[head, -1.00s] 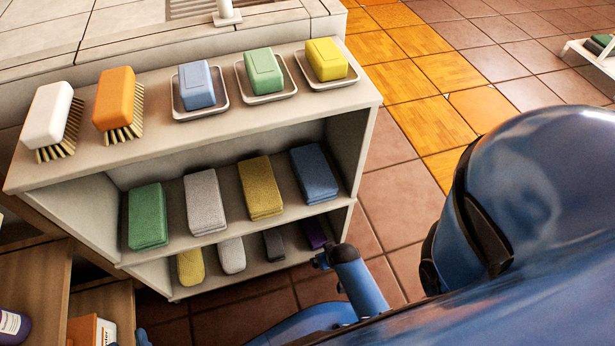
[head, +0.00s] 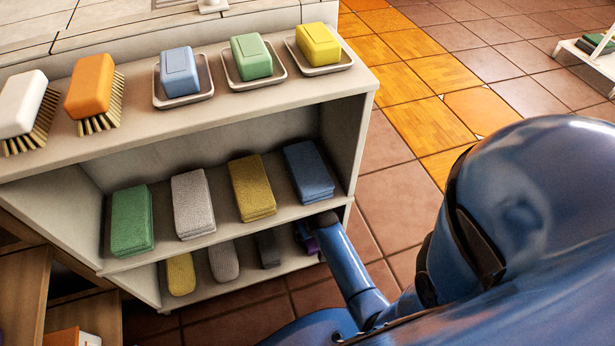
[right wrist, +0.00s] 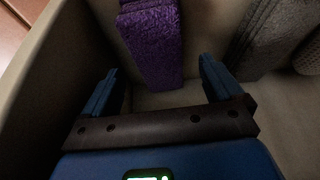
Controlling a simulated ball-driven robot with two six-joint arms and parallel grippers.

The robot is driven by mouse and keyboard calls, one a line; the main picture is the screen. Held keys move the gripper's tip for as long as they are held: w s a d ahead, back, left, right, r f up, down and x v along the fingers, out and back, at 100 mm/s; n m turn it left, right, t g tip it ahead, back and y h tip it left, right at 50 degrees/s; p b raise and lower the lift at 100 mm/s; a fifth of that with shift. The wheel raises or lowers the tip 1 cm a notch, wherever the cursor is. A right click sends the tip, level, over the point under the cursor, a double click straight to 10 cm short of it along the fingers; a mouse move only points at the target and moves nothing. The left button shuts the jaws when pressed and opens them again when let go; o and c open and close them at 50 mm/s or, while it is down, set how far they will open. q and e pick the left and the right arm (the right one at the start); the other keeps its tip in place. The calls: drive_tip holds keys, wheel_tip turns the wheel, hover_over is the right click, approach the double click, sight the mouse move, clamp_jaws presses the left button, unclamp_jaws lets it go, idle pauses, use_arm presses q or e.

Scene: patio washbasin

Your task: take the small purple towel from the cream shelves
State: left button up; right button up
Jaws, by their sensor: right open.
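The small purple towel (right wrist: 152,45) lies folded on the lower shelf of the cream shelves (head: 230,225), at the right end. In the right wrist view it is ahead of my right gripper (right wrist: 160,82), its near end roughly between the two blue fingers. The fingers are open and apart from each other. In the head view only a sliver of the purple towel (head: 311,243) shows beside my right gripper (head: 303,234), which reaches into the lower shelf from the right. My left gripper is not in view.
A small dark grey towel (head: 267,248) lies left of the purple one. The upper shelf holds larger towels, the blue one (head: 308,172) nearest above my arm. The cream side wall (right wrist: 45,80) is close on the left in the wrist view. Soap dishes and brushes stand on top.

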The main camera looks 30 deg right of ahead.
drive_tip(key=b+x, duration=0.3)
drive_tip(key=x, duration=0.2)
drive_tip(key=shift+s, duration=0.1)
drive_tip(key=c, duration=1.1)
drive_tip(key=shift+o, duration=0.2)
drive_tip(key=shift+r, duration=0.1)
